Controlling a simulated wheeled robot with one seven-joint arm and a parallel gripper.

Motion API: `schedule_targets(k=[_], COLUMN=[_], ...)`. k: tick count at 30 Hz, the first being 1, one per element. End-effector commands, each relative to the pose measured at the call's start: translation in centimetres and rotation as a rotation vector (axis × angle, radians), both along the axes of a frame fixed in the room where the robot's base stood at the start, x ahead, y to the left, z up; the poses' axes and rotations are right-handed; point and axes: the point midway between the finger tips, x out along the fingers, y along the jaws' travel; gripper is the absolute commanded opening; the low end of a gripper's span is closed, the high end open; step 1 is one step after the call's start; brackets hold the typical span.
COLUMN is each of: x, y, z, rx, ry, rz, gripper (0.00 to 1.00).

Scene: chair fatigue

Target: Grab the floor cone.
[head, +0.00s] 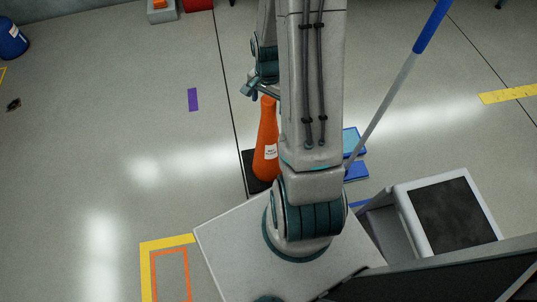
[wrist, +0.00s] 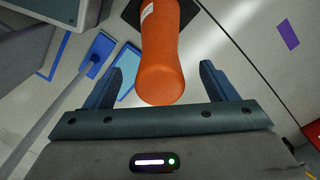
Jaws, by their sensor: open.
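The floor cone (head: 265,140) is orange with a white label and a dark square base. It stands upright on the floor just beyond my base, partly hidden by my arm in the head view. In the wrist view the cone (wrist: 162,60) fills the upper middle, its rounded top pointing toward my gripper. My gripper (wrist: 165,80) is open, with one finger on each side of the cone's top and visible gaps on both sides. In the head view my gripper (head: 252,90) is partly hidden behind the arm, near the cone's top.
A mop with a blue-and-grey handle (head: 395,88) leans on the right, its head by blue pads (head: 355,170) close to the cone. A grey bin-like unit (head: 400,200) stands at right. A blue barrel (head: 12,38) is far left. Floor left of the cone is mostly clear.

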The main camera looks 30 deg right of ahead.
Motion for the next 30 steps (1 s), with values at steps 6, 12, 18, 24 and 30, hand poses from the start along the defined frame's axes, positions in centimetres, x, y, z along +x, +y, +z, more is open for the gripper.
schedule_targets(k=[6,12,18,24,30], x=[0.0,0.0,0.0,0.1,0.1], y=[0.0,0.0,0.0,0.0,-0.1], z=[-2.3,-2.2,-2.2,-2.1,-1.2], rx=[0.0,-0.001,0.0,-0.001,-0.002], ry=[0.0,0.0,-0.001,-0.003,-0.005], rz=[0.0,0.0,0.0,0.0,0.001], gripper=[0.79,0.68,0.12,0.0,0.0])
